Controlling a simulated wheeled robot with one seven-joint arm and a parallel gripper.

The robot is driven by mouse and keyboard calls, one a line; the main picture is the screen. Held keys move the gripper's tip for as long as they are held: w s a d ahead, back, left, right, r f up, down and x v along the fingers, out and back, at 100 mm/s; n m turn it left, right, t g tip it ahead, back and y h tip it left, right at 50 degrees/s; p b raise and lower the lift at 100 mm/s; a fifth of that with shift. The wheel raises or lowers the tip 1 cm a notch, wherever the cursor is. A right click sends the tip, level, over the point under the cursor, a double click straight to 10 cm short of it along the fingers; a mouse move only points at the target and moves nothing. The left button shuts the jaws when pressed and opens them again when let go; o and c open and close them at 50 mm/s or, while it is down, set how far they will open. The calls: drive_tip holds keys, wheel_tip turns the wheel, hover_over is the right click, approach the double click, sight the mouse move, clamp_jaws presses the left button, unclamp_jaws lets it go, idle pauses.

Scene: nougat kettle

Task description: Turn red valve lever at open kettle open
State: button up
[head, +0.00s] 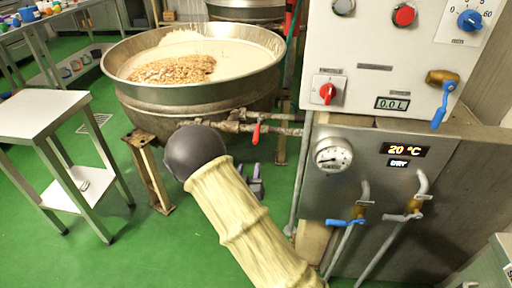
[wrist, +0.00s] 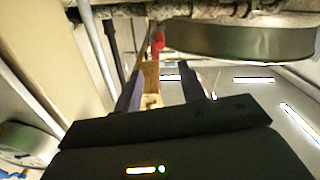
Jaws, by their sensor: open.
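The open kettle (head: 160,98) is a wide steel bowl holding a pale mass and a heap of nuts. A pipe (head: 283,130) runs from its right side to the control cabinet. The red valve lever (head: 256,135) hangs down from this pipe, across its line. In the wrist view the red lever (wrist: 158,40) shows small at the top, beyond the fingertips, with the kettle (wrist: 240,42) to its right. My gripper (head: 256,172) is below the lever in the head view, partly hidden by my arm. Its fingers (wrist: 160,72) are apart and empty, not touching the lever.
The control cabinet (head: 365,60) stands close on the right, with a gauge (head: 333,155) and blue-handled valves (head: 440,105) on its front. A wooden-looking post (head: 150,175) stands under the kettle.

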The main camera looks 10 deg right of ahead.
sight(256, 137)
drive_tip(key=shift+r, duration=0.1)
drive_tip(key=b+x, duration=0.1)
drive_tip(key=x, duration=1.6)
drive_tip(key=shift+w+d, duration=0.1)
drive_tip(key=shift+w, duration=0.1)
clamp_jaws()
